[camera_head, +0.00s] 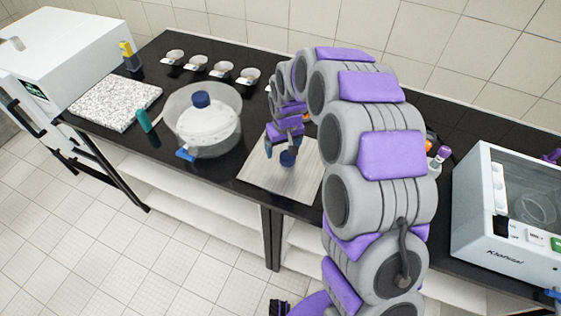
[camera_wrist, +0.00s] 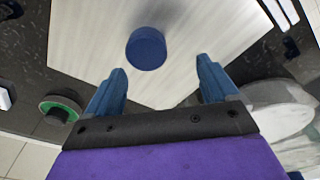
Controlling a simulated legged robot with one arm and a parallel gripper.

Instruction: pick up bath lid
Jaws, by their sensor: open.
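A clear round bath (camera_head: 220,140) with a white inner part and a blue knob (camera_head: 201,99) on top stands left of the pale board (camera_head: 258,178). Another short blue cylinder (camera_head: 288,159) stands on the board under my gripper (camera_head: 285,146); whether it belongs to a clear lid I cannot tell. In the wrist view this blue cylinder (camera_wrist: 146,48) lies just beyond my open, empty gripper (camera_wrist: 161,66), slightly left of centre between the fingertips and apart from them. The board (camera_wrist: 100,35) is under it. Part of a white round shape (camera_wrist: 282,112), probably the bath, shows at lower right.
A speckled slab (camera_head: 115,100) and a teal bottle (camera_head: 143,121) are left of the bath. Several small dishes (camera_head: 222,69) line the back. A white machine (camera_head: 500,215) stands at right. A green-ringed dark round thing (camera_wrist: 60,110) shows in the wrist view.

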